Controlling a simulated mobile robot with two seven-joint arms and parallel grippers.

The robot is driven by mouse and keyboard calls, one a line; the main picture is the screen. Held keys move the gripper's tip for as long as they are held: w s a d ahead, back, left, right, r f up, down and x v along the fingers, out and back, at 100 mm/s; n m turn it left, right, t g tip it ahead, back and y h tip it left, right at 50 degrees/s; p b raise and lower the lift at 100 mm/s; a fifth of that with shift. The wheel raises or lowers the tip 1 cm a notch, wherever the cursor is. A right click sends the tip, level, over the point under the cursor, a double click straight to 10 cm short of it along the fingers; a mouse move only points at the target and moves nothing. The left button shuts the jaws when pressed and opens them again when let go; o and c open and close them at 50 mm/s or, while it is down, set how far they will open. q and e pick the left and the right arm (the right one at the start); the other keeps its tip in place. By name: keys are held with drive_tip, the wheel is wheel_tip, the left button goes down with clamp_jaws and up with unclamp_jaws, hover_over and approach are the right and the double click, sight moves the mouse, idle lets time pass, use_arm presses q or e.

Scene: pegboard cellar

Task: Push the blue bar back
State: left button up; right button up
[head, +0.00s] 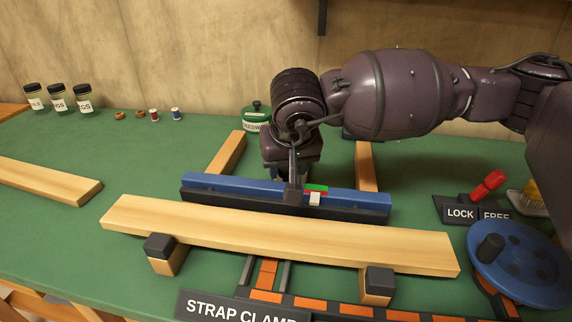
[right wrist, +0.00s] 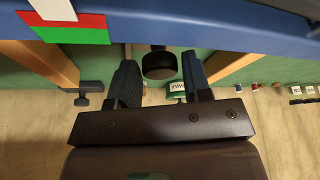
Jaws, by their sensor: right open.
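The blue bar (head: 235,188) lies across the green bench behind a long wooden board (head: 270,235), with a dark strip along its front. A red and green mark (head: 316,189) and a white piece sit near its middle; the bar also shows at the top of the right wrist view (right wrist: 215,28). Contact cannot be told. My left gripper is not in view.
Two wooden rails (head: 227,153) run back from the bar. A LOCK/FREE plate with a red lever (head: 487,186) and a blue wheel (head: 520,262) stand at right. Jars (head: 59,98), spools and a green tin (head: 256,117) stand at the back.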

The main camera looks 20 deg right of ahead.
clamp_jaws()
drive_tip(key=w+d, duration=0.2)
drive_tip(key=w, duration=0.1)
drive_tip(key=w+d, duration=0.3)
drive_tip(key=w, duration=0.1)
drive_tip(key=w+d, duration=0.2)
drive_tip(key=w, duration=0.2)
drive_tip(key=shift+d+b, duration=0.25)
drive_tip(key=shift+b, duration=0.05)
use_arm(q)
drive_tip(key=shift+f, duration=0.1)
use_arm(e)
unclamp_jaws()
drive_tip(key=shift+r, duration=0.1)
